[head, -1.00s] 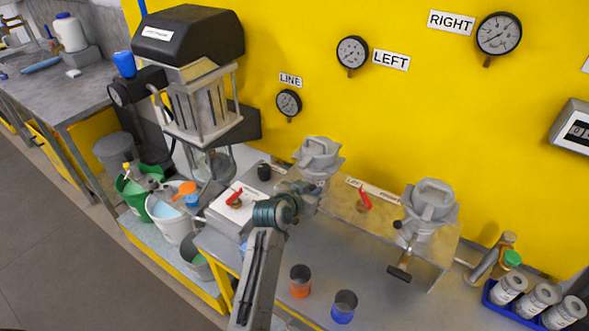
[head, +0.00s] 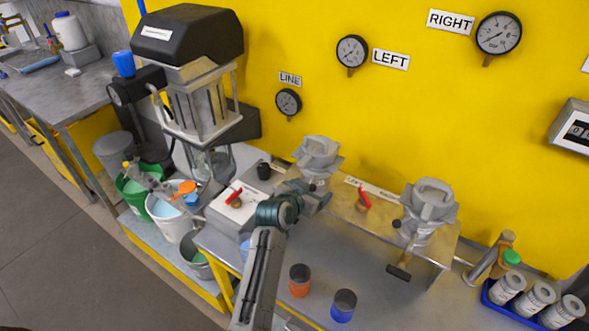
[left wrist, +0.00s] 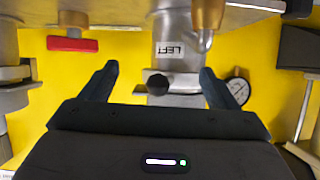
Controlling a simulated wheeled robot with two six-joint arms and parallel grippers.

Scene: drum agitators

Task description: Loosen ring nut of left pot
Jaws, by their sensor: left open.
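In the left wrist view the pot (left wrist: 177,25) appears upside down with a LEFT label. Its ring nut (left wrist: 180,82) is a grey collar with a black knob (left wrist: 158,84). My left gripper (head: 312,196) is beside the pot's lower part in the head view, which it partly hides. In the left wrist view the open, dark fingers of the gripper (left wrist: 158,70) lie on either side of the collar, with gaps visible. My right gripper is not in view.
A similar right pot (head: 430,205) stands further right. The yellow wall (head: 330,95) is close behind.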

